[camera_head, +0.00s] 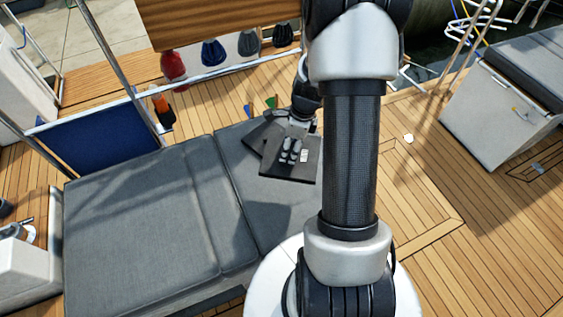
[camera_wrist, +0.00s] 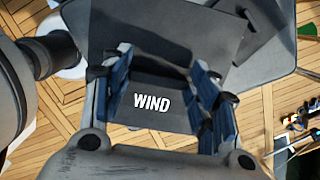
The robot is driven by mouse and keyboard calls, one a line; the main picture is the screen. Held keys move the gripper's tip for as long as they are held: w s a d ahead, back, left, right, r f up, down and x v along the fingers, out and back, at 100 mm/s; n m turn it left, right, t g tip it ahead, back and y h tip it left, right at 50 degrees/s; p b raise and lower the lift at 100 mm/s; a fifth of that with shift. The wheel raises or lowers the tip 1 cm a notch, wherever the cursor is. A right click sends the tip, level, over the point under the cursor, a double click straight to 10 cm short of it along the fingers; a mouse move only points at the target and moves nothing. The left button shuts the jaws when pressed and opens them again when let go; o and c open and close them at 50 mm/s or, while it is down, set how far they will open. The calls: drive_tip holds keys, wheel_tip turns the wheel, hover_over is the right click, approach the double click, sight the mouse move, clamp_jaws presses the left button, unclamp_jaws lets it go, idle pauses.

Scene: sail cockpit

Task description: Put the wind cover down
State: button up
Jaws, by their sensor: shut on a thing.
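The wind cover is a dark grey piece with white "WIND" lettering. In the wrist view the cover (camera_wrist: 160,122) sits between the two blue-padded fingers of my gripper (camera_wrist: 160,95), which is shut on it. In the head view my gripper (camera_head: 292,150) points down over the grey seat cushion (camera_head: 140,215), near its far right end. A dark flat plate (camera_head: 300,173) shows just under the fingers. I cannot tell whether the held cover touches the cushion. My arm hides part of the area to the right.
Another dark flat panel (camera_head: 256,139) lies beside and partly behind the plate. Small green and orange-handled items stand at the cushion's far edge. Red, blue and grey bundles hang along a far rail. A white locker (camera_head: 495,115) stands at right. The cushion's left part is clear.

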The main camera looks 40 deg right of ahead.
drive_tip(key=shift+s+d+f+m, duration=0.1)
drive_tip(key=shift+s+d+m, duration=0.35)
drive_tip(key=shift+d+m, duration=0.45)
wheel_tip(320, 180, down, 20)
drive_tip(key=b, duration=0.8)
drive_tip(key=shift+b, duration=0.4)
drive_tip(key=o, duration=1.1)
drive_tip(key=shift+f, duration=0.1)
